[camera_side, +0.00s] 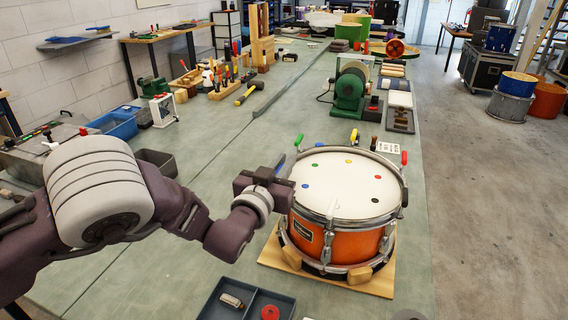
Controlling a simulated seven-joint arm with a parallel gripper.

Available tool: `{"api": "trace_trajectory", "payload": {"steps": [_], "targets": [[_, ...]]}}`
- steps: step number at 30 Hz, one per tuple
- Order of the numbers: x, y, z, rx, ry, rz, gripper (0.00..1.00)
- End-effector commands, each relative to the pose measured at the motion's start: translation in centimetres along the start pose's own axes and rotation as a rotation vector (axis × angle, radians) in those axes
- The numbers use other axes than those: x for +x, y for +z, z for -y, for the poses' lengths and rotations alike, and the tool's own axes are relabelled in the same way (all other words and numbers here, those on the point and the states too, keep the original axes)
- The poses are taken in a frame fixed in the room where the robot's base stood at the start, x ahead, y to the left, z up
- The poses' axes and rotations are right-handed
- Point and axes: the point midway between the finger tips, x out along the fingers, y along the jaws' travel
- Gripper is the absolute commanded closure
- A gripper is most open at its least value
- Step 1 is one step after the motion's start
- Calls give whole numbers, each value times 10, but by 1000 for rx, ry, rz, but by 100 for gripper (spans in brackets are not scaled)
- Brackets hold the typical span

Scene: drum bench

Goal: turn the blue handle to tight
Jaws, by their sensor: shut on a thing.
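The orange drum (345,241) with a white head lies on a wooden board at the right of the bench. Coloured dots mark the head, with a blue dot (305,186) near my gripper. I cannot read a tight mark or the handle's exact angle.
A dark divided tray (215,307) lies in front. A green grinder (349,92) stands behind the drum. The bench left of the drum is mostly clear.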

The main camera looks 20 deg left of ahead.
Motion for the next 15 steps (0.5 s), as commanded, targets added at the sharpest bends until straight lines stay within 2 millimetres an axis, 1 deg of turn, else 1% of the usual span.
{"api": "trace_trajectory", "payload": {"steps": [8,15], "targets": [[0,-1,0,-2,27,-2,100],[0,-1,-2,-2,158,-1,100]]}}
